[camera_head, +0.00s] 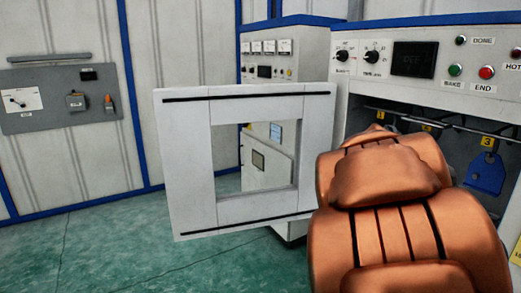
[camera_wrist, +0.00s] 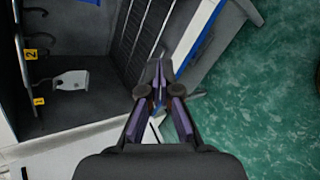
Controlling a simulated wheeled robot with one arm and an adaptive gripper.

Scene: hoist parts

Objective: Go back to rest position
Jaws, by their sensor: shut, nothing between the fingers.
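My gripper (camera_wrist: 159,80) shows in the wrist view with its fingertips together and nothing between them. It is in front of an open cabinet (camera_wrist: 75,115), whose dark inside lies to the left. In the head view my copper-coloured arm covers the right foreground, and the gripper is hidden behind it.
An open white door with a square window (camera_head: 190,165) stands left of my arm. A control panel (camera_head: 415,60) is above. Green floor (camera_head: 90,250) is clear at left.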

